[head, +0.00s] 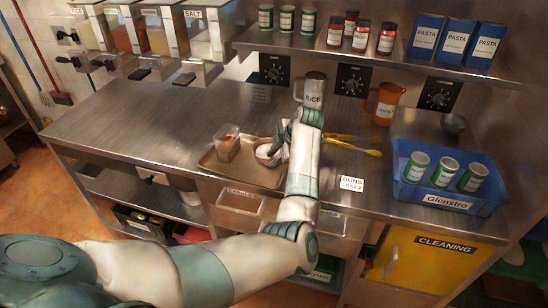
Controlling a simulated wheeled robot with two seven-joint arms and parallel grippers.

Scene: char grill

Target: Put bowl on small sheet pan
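A small sheet pan (210,160) lies on the steel counter near its front edge. A small bowl (264,151) with a pale inside shows at the back right of the pan. I cannot tell whether it rests on the pan or is held just above it. My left gripper (276,150) points down at the right side of the bowl. Its fingers are small and partly hidden by my wrist, so their opening and any grip on the bowl are unclear. My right gripper is out of view.
A clear container (227,142) with reddish contents stands on the pan. Yellow tongs (360,149), a rice jug (313,90), an orange jug (386,103) and a blue crate (440,196) with green cans are to the right. The counter left of the pan is clear.

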